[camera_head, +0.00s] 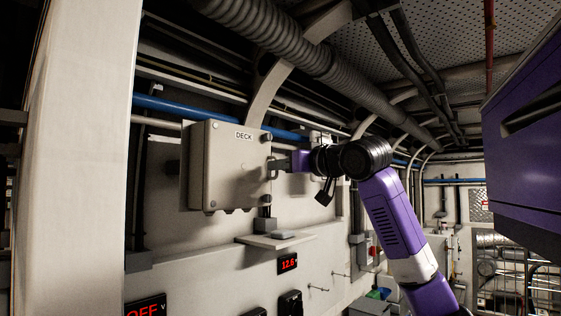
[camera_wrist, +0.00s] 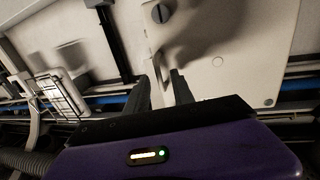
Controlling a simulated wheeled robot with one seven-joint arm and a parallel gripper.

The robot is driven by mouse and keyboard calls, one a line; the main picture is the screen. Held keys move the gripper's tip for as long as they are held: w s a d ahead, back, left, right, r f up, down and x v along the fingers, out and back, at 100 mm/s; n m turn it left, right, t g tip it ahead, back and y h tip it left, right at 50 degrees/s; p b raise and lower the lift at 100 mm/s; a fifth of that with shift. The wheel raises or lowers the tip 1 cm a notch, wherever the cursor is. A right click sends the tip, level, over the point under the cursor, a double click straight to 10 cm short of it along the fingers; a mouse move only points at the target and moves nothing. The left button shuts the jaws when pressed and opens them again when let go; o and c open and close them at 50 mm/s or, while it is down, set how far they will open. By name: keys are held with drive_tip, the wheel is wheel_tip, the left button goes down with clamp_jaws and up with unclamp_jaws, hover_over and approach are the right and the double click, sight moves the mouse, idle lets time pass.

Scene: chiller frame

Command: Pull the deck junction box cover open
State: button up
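The deck junction box (camera_head: 222,165) is a beige-grey box with a "DECK" label on its front cover, mounted on the left wall. Its cover looks closed. A small handle (camera_head: 272,168) sticks out at the cover's right edge. My gripper (camera_head: 279,163) is at that handle, reaching in from the right. In the wrist view, the cover (camera_wrist: 235,50) fills the upper right, and the handle (camera_wrist: 160,65) shows just beyond my gripper (camera_wrist: 162,88). The two dark fingers stand apart, with pale surface visible between them. Whether they touch the handle is hard to tell.
A small shelf (camera_head: 275,241) juts from the wall below the box. A wide pale pillar (camera_head: 80,150) stands at the left. A ribbed duct (camera_head: 290,40) and pipes run overhead. A purple body (camera_head: 525,140) is at the upper right. Red displays (camera_head: 287,263) sit lower on the wall.

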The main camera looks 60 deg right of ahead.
drive_tip(key=shift+w+d, duration=0.2)
drive_tip(key=shift+w, duration=0.25)
drive_tip(key=shift+c, duration=0.4)
clamp_jaws()
idle(0.8)
